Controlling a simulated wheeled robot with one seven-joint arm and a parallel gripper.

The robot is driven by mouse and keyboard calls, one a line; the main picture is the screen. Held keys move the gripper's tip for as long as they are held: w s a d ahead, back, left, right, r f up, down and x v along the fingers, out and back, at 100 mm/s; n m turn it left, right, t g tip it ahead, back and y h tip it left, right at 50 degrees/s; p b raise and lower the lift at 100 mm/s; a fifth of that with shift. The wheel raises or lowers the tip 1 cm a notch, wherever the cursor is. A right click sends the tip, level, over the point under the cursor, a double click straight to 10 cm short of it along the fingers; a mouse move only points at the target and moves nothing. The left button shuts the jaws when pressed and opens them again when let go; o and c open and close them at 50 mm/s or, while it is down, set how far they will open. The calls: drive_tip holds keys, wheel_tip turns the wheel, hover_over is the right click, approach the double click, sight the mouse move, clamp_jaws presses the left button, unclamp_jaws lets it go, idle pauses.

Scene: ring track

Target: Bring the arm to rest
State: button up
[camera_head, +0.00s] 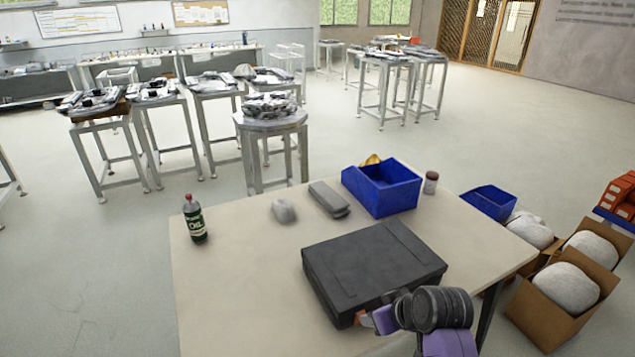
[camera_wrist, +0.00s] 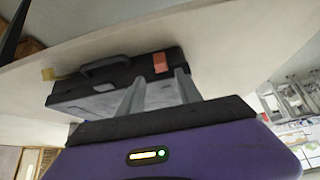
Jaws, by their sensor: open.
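A black case (camera_head: 372,262) lies flat and closed on the pale table (camera_head: 235,300). In the wrist view the case (camera_wrist: 75,92) shows its side with a dark carry handle and an orange-red latch. My gripper (camera_head: 383,319) is at the near edge of the case in the head view, with its purple body low in the picture. In the wrist view my gripper (camera_wrist: 160,82) has its two grey fingers apart, with nothing held between them. The fingers overlap the case in that view; I cannot tell whether they touch it.
A green bottle (camera_head: 194,219), a grey lump (camera_head: 284,211), a grey flat block (camera_head: 329,199), a blue bin (camera_head: 384,193) and a small jar (camera_head: 430,183) stand on the table. Cardboard boxes (camera_head: 545,322) crowd the floor at right. Open floor lies left.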

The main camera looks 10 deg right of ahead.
drive_tip(key=w+d+r+m+t+h, duration=0.1)
drive_tip(key=w+d+r+m+t, duration=0.1)
drive_tip(key=w+r+t, duration=0.3)
drive_tip(key=s+d+r+t+h, duration=0.1)
drive_tip(key=s+r+t, duration=0.15)
drive_tip(key=s, duration=0.25)
drive_tip(key=s+a+r+b, duration=0.1)
drive_tip(key=s, duration=2)
drive_tip(key=s+a+m+b, duration=0.1)
drive_tip(key=s+a, duration=0.1)
drive_tip(key=s, duration=1.9)
drive_tip(key=shift+s+a+r+t+b, duration=0.2)
drive_tip(key=shift+s+r+t+b, duration=0.05)
drive_tip(key=shift+r+t+b, duration=0.15)
